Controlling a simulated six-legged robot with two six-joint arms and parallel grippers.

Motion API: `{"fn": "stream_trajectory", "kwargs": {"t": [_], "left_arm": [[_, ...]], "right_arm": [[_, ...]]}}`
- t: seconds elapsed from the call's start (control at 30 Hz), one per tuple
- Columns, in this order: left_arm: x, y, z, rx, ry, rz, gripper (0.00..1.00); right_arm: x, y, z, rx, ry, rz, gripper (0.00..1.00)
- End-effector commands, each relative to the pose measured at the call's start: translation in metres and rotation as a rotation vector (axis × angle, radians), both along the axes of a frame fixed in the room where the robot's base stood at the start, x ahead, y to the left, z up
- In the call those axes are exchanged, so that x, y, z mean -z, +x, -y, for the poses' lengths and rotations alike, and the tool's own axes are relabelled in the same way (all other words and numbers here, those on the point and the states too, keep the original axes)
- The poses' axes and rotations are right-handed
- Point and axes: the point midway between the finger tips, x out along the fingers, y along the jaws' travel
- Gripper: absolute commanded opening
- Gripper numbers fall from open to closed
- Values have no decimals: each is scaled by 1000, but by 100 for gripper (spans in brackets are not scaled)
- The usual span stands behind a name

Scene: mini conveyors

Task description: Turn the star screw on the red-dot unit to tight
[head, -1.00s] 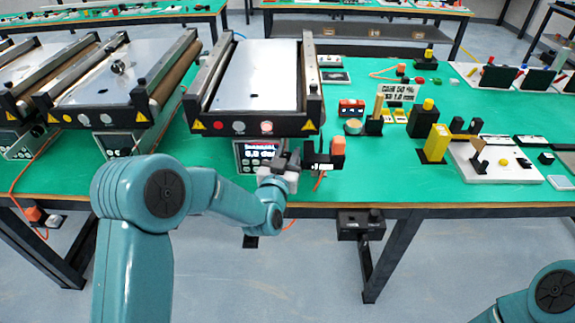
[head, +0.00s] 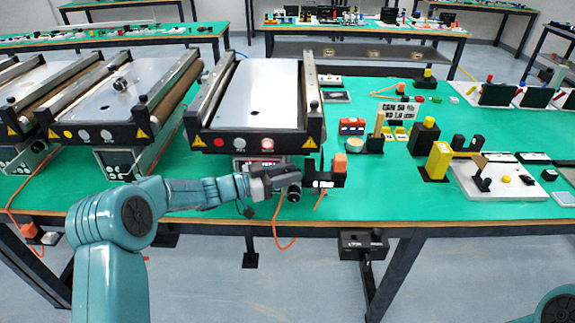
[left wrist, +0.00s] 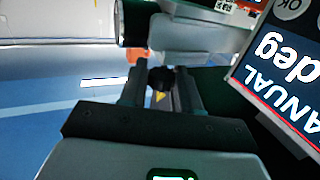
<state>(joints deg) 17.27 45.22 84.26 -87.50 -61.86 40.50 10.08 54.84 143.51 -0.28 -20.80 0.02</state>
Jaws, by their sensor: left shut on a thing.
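The red-dot unit is the right-hand mini conveyor (head: 255,88), with a red dot (head: 219,142) on its front rail. My left gripper (head: 290,184) is at its front, below the rail and partly in front of its display (head: 250,160). In the left wrist view a dark knob, seemingly the star screw (left wrist: 160,77), sits between the two fingers of my left gripper (left wrist: 160,88), which is shut on it. The knob's turn angle cannot be read. My right gripper is out of view.
An orange-topped device (head: 339,164) stands just right of my left gripper, near the table's front edge. An orange cable hangs below. Another conveyor (head: 130,95) stands to the left. In the left wrist view a display panel (left wrist: 285,75) is close by on the right.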

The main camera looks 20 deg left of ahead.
Motion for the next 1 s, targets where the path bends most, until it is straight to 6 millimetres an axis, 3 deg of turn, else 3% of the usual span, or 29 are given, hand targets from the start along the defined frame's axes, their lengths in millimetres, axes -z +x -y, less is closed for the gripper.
{"fn": "stream_trajectory", "kwargs": {"t": [0.1,0.4,1.0], "left_arm": [[-5,2,-2,82,0,11,0],[-5,2,-1,244,-1,13,0],[-9,3,-1,305,-2,21,0]], "right_arm": [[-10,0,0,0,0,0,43],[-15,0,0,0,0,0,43],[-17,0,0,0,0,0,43]]}}
